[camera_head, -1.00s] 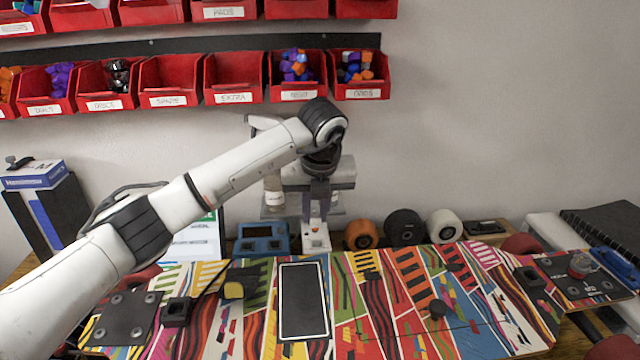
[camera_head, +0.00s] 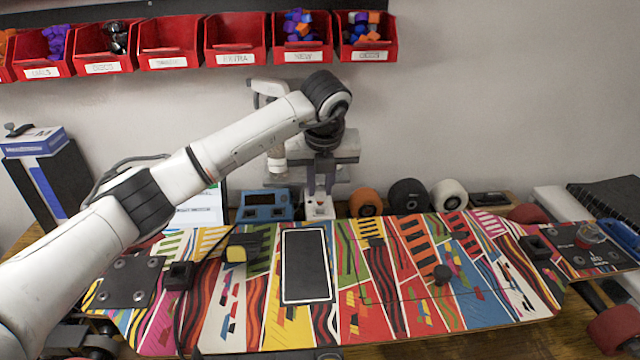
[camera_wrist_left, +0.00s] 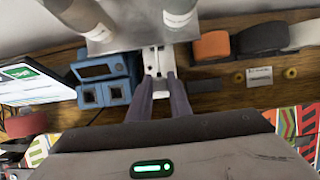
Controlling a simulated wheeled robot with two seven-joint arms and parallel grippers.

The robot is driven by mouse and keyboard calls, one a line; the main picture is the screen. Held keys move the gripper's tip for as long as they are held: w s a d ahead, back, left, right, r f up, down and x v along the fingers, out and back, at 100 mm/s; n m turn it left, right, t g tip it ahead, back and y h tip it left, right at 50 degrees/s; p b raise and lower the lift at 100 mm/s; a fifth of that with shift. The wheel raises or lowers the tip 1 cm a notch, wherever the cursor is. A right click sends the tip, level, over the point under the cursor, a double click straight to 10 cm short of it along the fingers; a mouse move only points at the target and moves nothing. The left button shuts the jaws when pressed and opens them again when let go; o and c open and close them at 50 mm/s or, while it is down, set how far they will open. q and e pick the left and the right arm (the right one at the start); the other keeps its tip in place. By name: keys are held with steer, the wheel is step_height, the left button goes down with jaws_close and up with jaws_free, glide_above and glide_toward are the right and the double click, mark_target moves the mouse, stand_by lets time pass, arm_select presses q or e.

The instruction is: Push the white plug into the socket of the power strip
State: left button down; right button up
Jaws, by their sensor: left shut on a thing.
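The white power strip (camera_head: 320,207) stands at the back of the bench, behind the painted board; it also shows in the left wrist view (camera_wrist_left: 157,58). My left gripper (camera_head: 319,190) points down over it with its dark fingers close to the strip. In the left wrist view the two fingers (camera_wrist_left: 159,88) are a small gap apart, shut on the white plug (camera_wrist_left: 158,84). The plug is small and mostly hidden by the fingers, and I cannot tell how deep it sits in the socket. My right gripper is not in view.
A blue device (camera_head: 265,205) stands close left of the strip. Several wheels, such as the orange one (camera_head: 366,202), are to the right. Grey-and-white equipment (camera_wrist_left: 130,25) is close behind the gripper. The painted board (camera_head: 400,325) fills the front; red bins (camera_head: 235,58) hang above.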

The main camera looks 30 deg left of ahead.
arm_select(q)
steer(key=shift+f+b, duration=1.2)
steer(key=shift+f, duration=0.55)
stand_by(2.5)
steer(key=c, duration=1.3)
jaws_free()
steer(key=shift+o, duration=0.2)
steer(key=shift+r, duration=0.2)
steer(key=shift+r+p, duration=0.95)
steer(key=shift+r, duration=0.4)
steer(key=shift+r, duration=0.1)
steer(key=shift+r+p, duration=1.9)
steer(key=shift+r, duration=1)
